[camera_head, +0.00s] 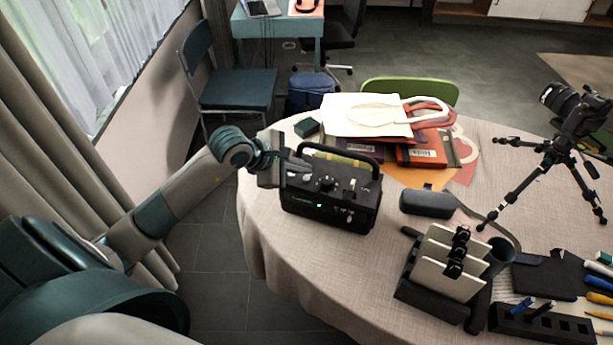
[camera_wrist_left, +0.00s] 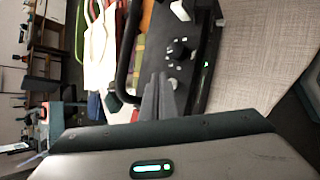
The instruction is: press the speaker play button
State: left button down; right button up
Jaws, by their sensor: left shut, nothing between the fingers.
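The speaker (camera_head: 328,207) is a black box with a carry handle, knobs and small buttons on top and a lit green light on its front. It stands on the left part of the table. It also shows in the left wrist view (camera_wrist_left: 205,65), with its dark knob and pale buttons beside my fingers. My left gripper (camera_head: 298,160) is at the speaker's left end, over its top edge. In the left wrist view its fingers (camera_wrist_left: 159,90) are shut and empty, pointing at the speaker's top. I cannot tell whether they touch it. My right gripper is not in view.
The round table (camera_head: 270,235) has a pale cloth. Bags and folders (camera_head: 375,115) lie behind the speaker. A dark case (camera_head: 427,203), a holder with white cards (camera_head: 445,270) and a camera tripod (camera_head: 545,165) stand to the right. The cloth in front of the speaker is clear.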

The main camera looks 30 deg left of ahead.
aim_at(303, 182)
pick_arm(q)
notch_tip(303, 182, up, 5)
jog(key=shift+p, duration=1.25)
jog(key=shift+d, duration=0.1)
dwell(0.3)
